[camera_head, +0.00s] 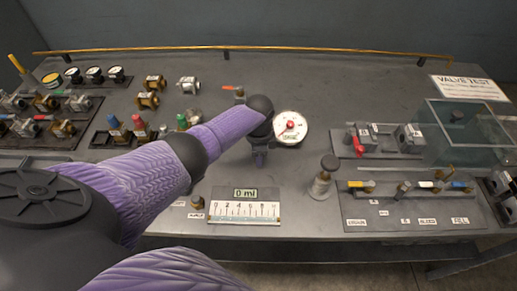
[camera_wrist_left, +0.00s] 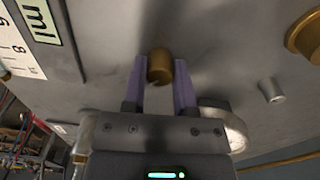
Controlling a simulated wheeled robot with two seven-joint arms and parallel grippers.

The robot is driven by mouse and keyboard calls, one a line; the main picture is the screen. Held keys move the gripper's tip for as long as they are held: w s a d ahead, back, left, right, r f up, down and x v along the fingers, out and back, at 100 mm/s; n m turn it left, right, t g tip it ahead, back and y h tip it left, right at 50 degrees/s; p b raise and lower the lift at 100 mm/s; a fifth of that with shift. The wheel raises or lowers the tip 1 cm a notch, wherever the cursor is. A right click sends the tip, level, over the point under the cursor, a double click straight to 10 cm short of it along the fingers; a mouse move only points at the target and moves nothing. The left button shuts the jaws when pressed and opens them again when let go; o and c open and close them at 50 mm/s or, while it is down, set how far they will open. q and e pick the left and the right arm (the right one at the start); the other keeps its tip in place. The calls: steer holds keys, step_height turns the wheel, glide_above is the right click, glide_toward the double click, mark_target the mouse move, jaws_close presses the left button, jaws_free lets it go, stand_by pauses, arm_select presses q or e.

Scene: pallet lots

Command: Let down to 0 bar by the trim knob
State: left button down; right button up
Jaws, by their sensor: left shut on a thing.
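My left gripper (camera_head: 259,160) reaches down to the bench beside the round white gauge (camera_head: 290,127). In the left wrist view the gripper (camera_wrist_left: 160,78) has its two purple fingers closed on a small brass knob (camera_wrist_left: 160,66), one finger on each side. In the head view the knob is hidden by my wrist. The gauge has a red mark near its middle; its reading is too small to make out. My right gripper is not in view.
A capped grey fitting (camera_head: 322,185) stands to the right. A valve panel (camera_head: 410,205) and a clear box (camera_head: 465,135) are further right. Several fittings crowd the left.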

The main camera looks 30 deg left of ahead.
arm_select(q)
steer(key=m, duration=0.5)
steer(key=shift+m+b, duration=0.5)
steer(key=shift+m, duration=2)
steer(key=shift+c, duration=2)
jaws_free()
step_height(320, 180, up, 10)
steer(key=p, duration=0.4)
